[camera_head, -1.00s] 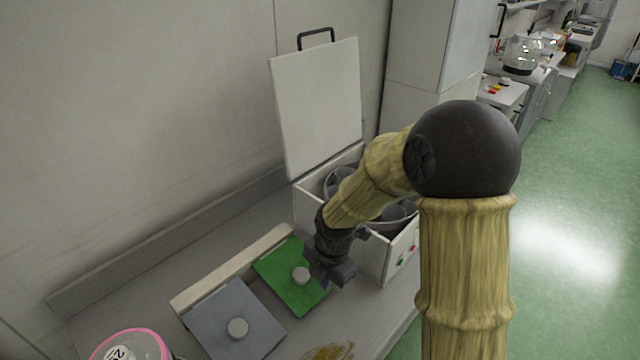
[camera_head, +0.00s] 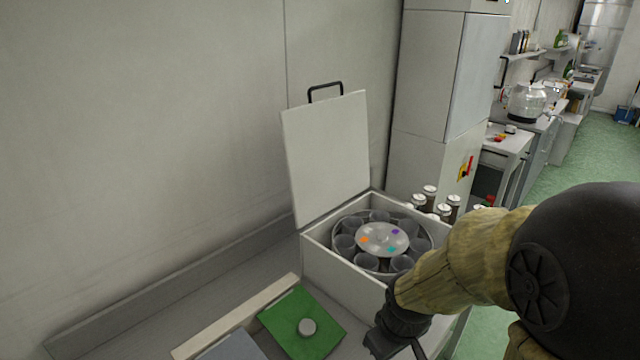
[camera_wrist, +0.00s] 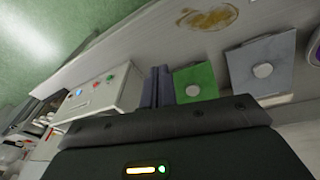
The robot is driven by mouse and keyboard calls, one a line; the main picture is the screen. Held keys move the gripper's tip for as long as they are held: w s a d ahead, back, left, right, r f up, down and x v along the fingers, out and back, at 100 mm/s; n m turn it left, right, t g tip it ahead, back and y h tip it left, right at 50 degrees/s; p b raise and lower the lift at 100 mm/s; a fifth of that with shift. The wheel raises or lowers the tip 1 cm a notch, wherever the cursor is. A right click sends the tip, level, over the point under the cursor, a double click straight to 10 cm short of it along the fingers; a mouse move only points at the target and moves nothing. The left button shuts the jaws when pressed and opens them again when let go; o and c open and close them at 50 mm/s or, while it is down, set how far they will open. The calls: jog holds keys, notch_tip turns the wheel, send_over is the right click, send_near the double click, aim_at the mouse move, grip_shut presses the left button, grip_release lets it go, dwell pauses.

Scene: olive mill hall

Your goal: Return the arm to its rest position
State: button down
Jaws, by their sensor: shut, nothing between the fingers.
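My gripper (camera_wrist: 157,73) shows in the wrist view as two dark fingers side by side, shut with nothing between them. In the head view its dark wrist is at the bottom, in front of the white box's right side, and the fingers are mostly cut off or hidden. My arm bends in from the lower right. The white box (camera_head: 335,262) has its lid (camera_head: 328,155) standing open and a round rotor (camera_head: 381,239) with several cups inside. It also shows in the wrist view (camera_wrist: 120,92).
A green plate with a knob (camera_head: 290,325) and a grey plate (camera_head: 232,348) lie left of my gripper. A yellow-brown spill (camera_wrist: 207,18) is on the bench. Brown bottles (camera_head: 444,211) stand behind the box, near a tall cabinet (camera_head: 425,110). Green floor is open at the right.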

jog(key=s+m, duration=0.1)
jog(key=m, duration=0.1)
jog(key=d+m, duration=0.1)
jog(key=m, duration=0.1)
jog(key=s+d+r+m, duration=0.1)
jog(key=m, duration=0.1)
jog(key=shift+s, duration=0.35)
